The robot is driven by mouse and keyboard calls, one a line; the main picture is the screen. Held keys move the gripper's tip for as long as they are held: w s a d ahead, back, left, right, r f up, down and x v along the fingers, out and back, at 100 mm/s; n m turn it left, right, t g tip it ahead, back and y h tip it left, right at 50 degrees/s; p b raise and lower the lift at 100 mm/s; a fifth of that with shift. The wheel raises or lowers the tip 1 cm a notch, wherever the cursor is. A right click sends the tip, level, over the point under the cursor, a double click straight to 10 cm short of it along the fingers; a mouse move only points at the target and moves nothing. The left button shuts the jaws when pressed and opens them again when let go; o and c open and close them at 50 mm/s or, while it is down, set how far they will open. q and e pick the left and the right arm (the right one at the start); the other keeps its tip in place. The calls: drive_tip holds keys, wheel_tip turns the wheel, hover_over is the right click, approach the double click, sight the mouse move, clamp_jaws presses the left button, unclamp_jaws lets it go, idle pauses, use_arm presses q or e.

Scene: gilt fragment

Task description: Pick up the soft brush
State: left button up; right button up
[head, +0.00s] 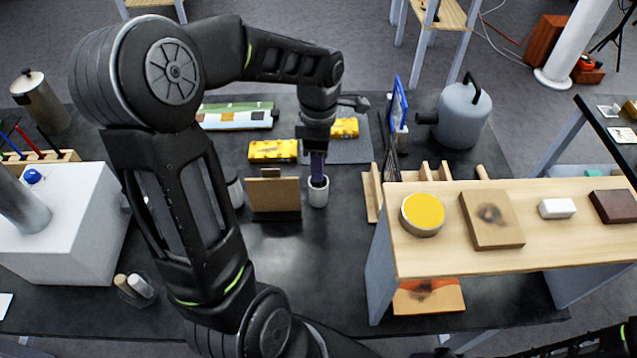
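My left arm comes in from the left and bends over the dark table. Its gripper (318,152) points straight down above a small pale cup (318,192) standing on the table. A narrow dark purple shape (317,168) runs from the gripper into the cup's mouth. I cannot tell whether it is a handle or the fingers, nor whether the fingers are closed. No brush bristles can be made out. The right gripper is not in view; only dark parts of my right arm show at the bottom right edge.
A small brown upright panel (273,195) stands close left of the cup. Yellow patterned blocks (272,150) lie behind. A raised wooden shelf (450,258) holding a yellow round tin (423,214) stands to the right. A grey kettle-like vessel (463,117) is behind it.

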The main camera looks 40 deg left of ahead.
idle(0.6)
use_arm(q)
clamp_jaws()
idle(0.4)
